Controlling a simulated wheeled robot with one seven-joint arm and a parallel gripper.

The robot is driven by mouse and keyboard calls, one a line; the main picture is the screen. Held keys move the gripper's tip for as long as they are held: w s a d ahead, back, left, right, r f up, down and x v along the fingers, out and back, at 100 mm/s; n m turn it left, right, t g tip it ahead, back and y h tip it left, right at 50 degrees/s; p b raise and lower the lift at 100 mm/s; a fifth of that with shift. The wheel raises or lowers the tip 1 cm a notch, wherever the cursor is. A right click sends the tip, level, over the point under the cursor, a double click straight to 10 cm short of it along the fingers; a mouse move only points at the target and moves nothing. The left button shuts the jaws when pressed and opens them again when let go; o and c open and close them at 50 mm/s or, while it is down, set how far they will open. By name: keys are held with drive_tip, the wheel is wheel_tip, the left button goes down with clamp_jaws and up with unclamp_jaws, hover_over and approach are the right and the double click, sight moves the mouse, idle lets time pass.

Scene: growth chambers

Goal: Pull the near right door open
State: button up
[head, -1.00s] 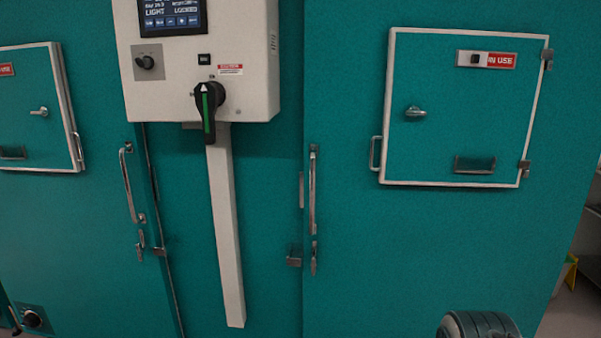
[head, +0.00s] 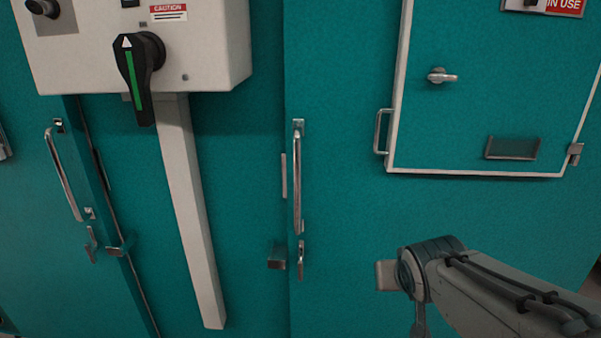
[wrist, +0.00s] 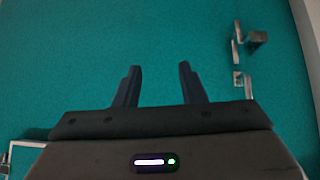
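The right door (head: 345,220) is a large teal panel that looks shut. Its long vertical metal handle (head: 298,180) is near its left edge, with a small latch lever (head: 300,260) just below. In the wrist view, the end of the handle (wrist: 240,80) and the latch lever (wrist: 236,50) show at upper right, with the lever above the handle. My gripper (wrist: 159,72) is open and empty, its two dark fingers facing the teal surface, left of the handle in that view. In the head view my arm is at lower right, and the fingers cannot be made out.
A control box (head: 210,50) with a black-and-green rotary switch (head: 138,75) and a pale vertical duct (head: 190,200) is left of the door. A white-framed hatch (head: 475,172) with its own small handle (head: 381,130) is on the door. Another door handle (head: 63,175) is at far left.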

drive_tip(key=w+a+r+n+t+y+b, duration=0.15)
drive_tip(key=w+a+r+t, duration=0.3)
drive_tip(key=w, duration=0.45)
drive_tip(key=n+t+y+b, duration=0.1)
drive_tip(key=n+t+y, duration=0.3)
drive_tip(key=y, duration=0.5)
approach(299, 173)
drive_tip(key=shift+n+g, duration=0.45)
drive_tip(key=shift+g, duration=0.3)
drive_tip(key=x, duration=0.7)
drive_tip(key=r+x, duration=0.1)
drive_tip(key=x, duration=0.3)
drive_tip(key=shift+w+d+p, duration=0.1)
drive_tip(key=shift+d+p, duration=0.15)
drive_tip(key=shift+p, duration=0.1)
clamp_jaws()
